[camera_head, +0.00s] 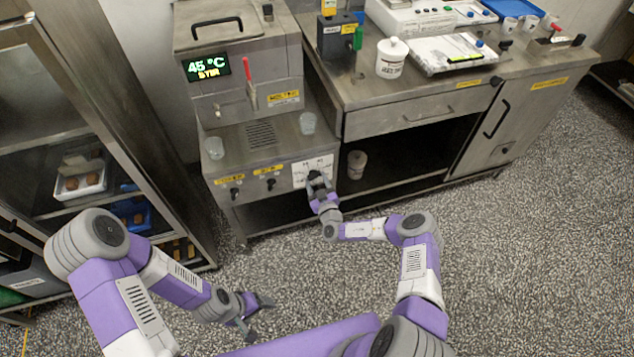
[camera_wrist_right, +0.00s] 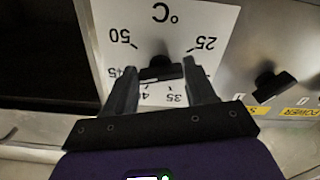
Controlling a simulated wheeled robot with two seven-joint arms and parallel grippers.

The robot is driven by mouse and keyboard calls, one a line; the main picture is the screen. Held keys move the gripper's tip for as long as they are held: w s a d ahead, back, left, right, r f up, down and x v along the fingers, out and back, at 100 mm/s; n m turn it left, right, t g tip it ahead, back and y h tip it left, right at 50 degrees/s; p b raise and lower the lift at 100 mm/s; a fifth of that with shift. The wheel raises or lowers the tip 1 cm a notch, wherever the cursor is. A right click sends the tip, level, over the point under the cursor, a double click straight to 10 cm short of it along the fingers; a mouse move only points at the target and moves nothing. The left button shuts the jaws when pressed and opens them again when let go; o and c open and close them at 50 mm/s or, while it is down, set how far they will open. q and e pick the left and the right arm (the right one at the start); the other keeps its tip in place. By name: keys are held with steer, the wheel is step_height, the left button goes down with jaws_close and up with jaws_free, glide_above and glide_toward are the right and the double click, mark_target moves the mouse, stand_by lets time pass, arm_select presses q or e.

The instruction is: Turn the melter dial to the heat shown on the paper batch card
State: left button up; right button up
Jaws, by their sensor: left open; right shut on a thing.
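The melter (camera_head: 245,60) stands at the back left, its display (camera_head: 207,67) reading 45 °C with a smaller yellow word below. The melter dial (camera_wrist_right: 161,69) is a dark knob on a white scale plate (camera_head: 313,171). The scale appears upside down in the right wrist view, with 50, 45, 40, 35 and 25 legible; which mark the knob points to is unclear. My right gripper (camera_head: 317,184) is shut on the knob, one finger each side. My left gripper (camera_head: 256,312) is open and empty, low over the floor. I cannot pick out the batch card.
Two more dark knobs (camera_head: 271,183) with yellow labels sit left of the dial; one shows beside it in the wrist view (camera_wrist_right: 270,86). A bench (camera_head: 420,110) with a white tub (camera_head: 391,58) extends right. A rack (camera_head: 90,130) stands left.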

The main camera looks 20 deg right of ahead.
steer(key=shift+n, duration=0.3)
steer(key=n+p, duration=0.2)
steer(key=n, duration=0.3)
steer(key=n+p, duration=0.2)
steer(key=n, duration=0.4)
steer(key=n+p, duration=0.2)
steer(key=n, duration=0.3)
steer(key=shift+d+r+p, duration=0.2)
steer(key=shift+r+p, duration=0.15)
steer(key=shift+p, duration=0.05)
steer(key=n+p, duration=0.2)
steer(key=n, duration=0.4)
steer(key=shift+r+n, duration=0.1)
steer(key=shift+n, duration=0.2)
steer(key=n+p, duration=0.1)
steer(key=n, duration=0.2)
steer(key=shift+a+p, duration=0.1)
steer(key=shift+p, duration=0.25)
steer(key=shift+n+p, duration=0.45)
steer(key=shift+n, duration=1.25)
